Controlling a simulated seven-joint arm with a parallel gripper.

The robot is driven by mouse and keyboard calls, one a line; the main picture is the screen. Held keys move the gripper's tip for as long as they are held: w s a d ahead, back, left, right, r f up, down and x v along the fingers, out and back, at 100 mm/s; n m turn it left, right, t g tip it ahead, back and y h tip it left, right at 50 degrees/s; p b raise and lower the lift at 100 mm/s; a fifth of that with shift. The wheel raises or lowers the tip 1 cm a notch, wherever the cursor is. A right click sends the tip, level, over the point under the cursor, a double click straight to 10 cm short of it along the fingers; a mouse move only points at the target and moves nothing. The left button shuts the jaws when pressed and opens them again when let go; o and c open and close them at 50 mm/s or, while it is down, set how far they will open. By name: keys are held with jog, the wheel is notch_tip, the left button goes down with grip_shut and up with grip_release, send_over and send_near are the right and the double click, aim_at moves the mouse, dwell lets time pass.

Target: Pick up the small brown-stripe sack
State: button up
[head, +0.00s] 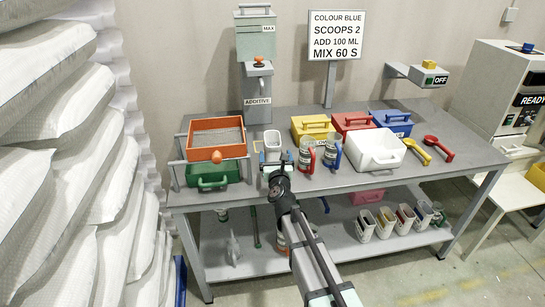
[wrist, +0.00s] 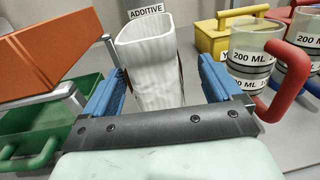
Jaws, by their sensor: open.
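A small white open-topped sack (head: 272,143) stands upright on the table, left of centre. It also shows in the wrist view (wrist: 148,65), with wrinkled sides and a thin brownish edge on its right. Its front face shows no clear stripe. My gripper (head: 276,160) is open just in front of it. In the wrist view its blue fingers (wrist: 162,82) stand left and right of the sack, with gaps still visible. The sack's base is hidden behind the gripper's dark bar. Several small striped sacks (head: 385,222) stand on the lower shelf; their stripe colours are hard to tell.
Close right are measuring cups with red (wrist: 288,75) and blue handles. Close left are an orange tray (head: 216,135) and a green bin (head: 213,175). The additive dispenser (head: 256,75) stands behind. Yellow, red and blue boxes and a white bin (head: 375,150) lie farther right.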

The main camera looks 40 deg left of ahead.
jog(key=x, duration=0.5)
jog(key=shift+s+a, duration=0.15)
jog(key=shift+a, duration=0.15)
jog(key=c, duration=1.2)
